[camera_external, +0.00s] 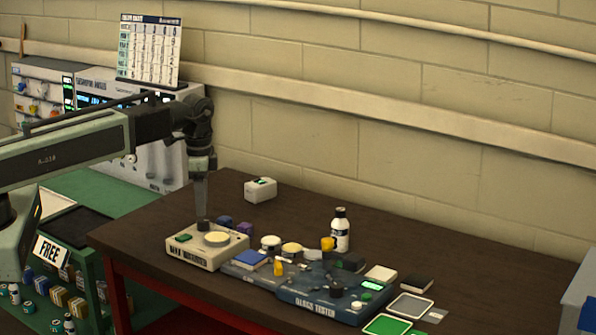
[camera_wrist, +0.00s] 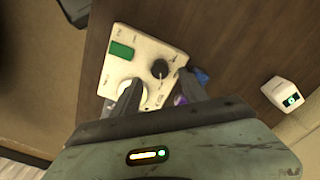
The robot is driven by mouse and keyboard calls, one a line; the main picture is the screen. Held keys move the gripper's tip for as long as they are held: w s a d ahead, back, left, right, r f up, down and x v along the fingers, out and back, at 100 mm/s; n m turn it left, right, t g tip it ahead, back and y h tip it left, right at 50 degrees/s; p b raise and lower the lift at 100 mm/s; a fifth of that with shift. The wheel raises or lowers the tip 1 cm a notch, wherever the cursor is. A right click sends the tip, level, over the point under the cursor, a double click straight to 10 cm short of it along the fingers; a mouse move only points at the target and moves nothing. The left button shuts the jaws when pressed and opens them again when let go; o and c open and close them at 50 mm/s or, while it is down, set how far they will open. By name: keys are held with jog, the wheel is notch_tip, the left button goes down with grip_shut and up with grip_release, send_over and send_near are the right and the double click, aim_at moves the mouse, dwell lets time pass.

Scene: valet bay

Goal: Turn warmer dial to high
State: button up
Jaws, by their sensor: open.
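The warmer (camera_external: 207,260) is a cream box at the left front of the dark table, with a round pale plate (camera_external: 217,239) and a green switch (camera_external: 184,238) on top. Its black dial (camera_external: 203,226) is at the back of the top face. In the wrist view the dial (camera_wrist: 159,68) stands between and just beyond my fingertips, with small marks around it too blurred to read. My gripper (camera_wrist: 158,79) is open and points down above the dial; it holds nothing. One finger hides part of the pale plate (camera_wrist: 127,88). I cannot tell where the dial points.
A blue-grey tester (camera_external: 320,297) and several pads and small jars stand right of the warmer. Purple blocks (camera_external: 243,228) sit close behind it. A white bottle (camera_external: 340,232) and a small white box (camera_external: 260,189) stand farther back. The table's back middle is clear.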

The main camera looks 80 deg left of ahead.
aim_at(203, 220)
notch_tip(203, 220, down, 5)
jog(key=b, duration=0.3)
jog(key=shift+r, duration=0.15)
jog(key=shift+r, duration=0.1)
grip_shut()
jog(key=shift+n, duration=0.6)
grip_release()
